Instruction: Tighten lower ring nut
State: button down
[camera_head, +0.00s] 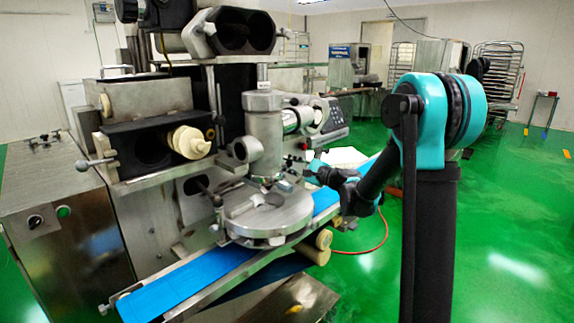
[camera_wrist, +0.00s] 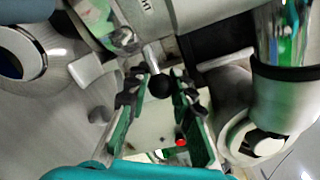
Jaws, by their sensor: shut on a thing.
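The lower ring nut appears to be the metal collar (camera_head: 266,179) at the foot of the vertical steel cylinder (camera_head: 264,135), above the round plate; its outline is partly hidden. In the wrist view a short metal rod ending in a black ball knob (camera_wrist: 160,86) sticks out from a metal body. My gripper (camera_wrist: 158,93) has its dark finger pads on both sides of the knob and is shut on it. In the head view my gripper (camera_head: 306,168) is small, just right of the cylinder's foot, and the knob cannot be made out.
The round metal plate (camera_head: 268,214) lies under the cylinder. A blue conveyor belt (camera_head: 185,284) runs beneath it. The machine's control panel (camera_head: 336,118) stands behind my gripper. Shiny cylindrical parts (camera_wrist: 285,95) sit close on the right in the wrist view. Green floor lies open at right.

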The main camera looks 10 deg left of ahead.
aim_at(290, 165)
jog(key=shift+s+d+m+t+h, duration=0.35)
jog(key=shift+s+m+t+h, duration=0.35)
jog(key=shift+m+t+h, duration=0.35)
jog(key=shift+s+d+m+t+h, duration=0.35)
jog(key=shift+s+m+t+h, duration=0.5)
jog(key=shift+h, duration=0.3)
jog(key=shift+s+d+m+t+h, duration=0.35)
jog(key=shift+s+m+t+h, duration=0.25)
jog(key=shift+m+t+h, duration=0.4)
jog(key=c, duration=1.3)
grip_release()
jog(key=shift+s, duration=0.15)
jog(key=shift+v, duration=3.95)
